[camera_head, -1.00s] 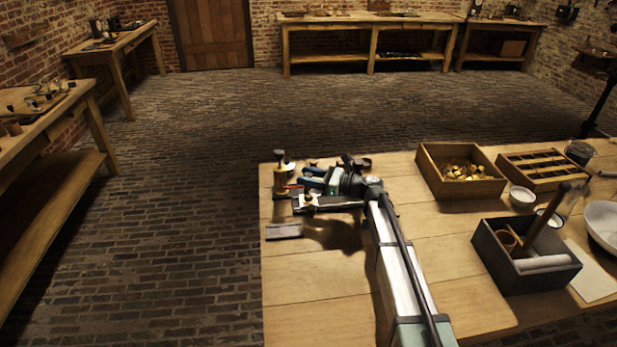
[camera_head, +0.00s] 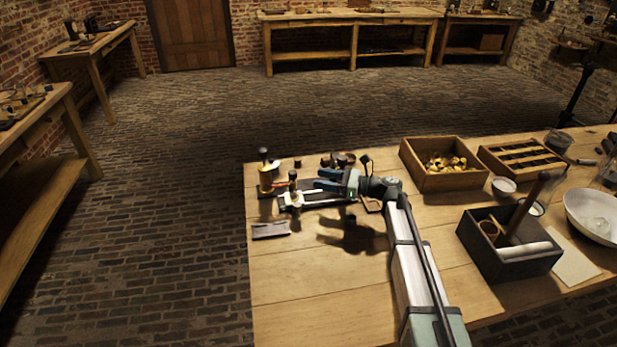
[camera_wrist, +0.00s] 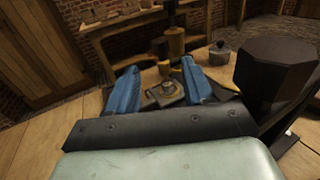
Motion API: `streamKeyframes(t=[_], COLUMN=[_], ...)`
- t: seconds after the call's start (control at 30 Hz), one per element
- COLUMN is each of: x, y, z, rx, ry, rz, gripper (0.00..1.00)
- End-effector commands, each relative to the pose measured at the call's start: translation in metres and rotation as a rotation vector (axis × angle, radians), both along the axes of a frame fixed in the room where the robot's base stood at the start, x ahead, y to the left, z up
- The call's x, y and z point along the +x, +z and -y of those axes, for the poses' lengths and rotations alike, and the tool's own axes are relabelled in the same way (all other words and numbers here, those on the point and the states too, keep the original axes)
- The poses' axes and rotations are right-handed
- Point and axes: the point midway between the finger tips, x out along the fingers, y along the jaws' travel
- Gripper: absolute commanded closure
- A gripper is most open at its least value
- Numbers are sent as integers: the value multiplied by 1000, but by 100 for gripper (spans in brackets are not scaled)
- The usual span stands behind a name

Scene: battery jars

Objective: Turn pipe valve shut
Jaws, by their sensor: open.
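A brass pipe fitting with a dark round top (camera_head: 264,168) stands upright at the table's far left corner. A small orange-red lever (camera_head: 281,183) shows beside it, and a lower pale metal and brass fitting (camera_head: 294,199) sits in front. I cannot tell the valve's exact position. My gripper (camera_head: 318,180) is open and empty, just right of these parts, its blue fingers pointing left. In the wrist view, the fingers (camera_wrist: 160,72) are spread apart. A round metal piece on a dark plate (camera_wrist: 168,89) shows between them, with the brass fitting (camera_wrist: 175,42) beyond.
A flat grey piece (camera_head: 271,230) lies near the table's left edge. Small dark parts (camera_head: 338,159) lie behind my gripper. A wooden box of brass pieces (camera_head: 425,183), a slotted tray (camera_head: 500,163) and a dark toolbox (camera_head: 480,250) stand to the right. The front left table is bare.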

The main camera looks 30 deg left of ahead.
Motion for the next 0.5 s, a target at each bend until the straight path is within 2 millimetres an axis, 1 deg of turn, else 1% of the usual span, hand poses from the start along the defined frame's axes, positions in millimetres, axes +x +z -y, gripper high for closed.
streamKeyframes(t=[0.03,0.2,0.33,0.5], x=[2,9,11,12], y=[0,0,0,0], z=[9,26,32,34], rx=[0,0,0,-1], ry=[-1,0,1,1], rz=[0,0,0,0], gripper=[48,48,48,48])
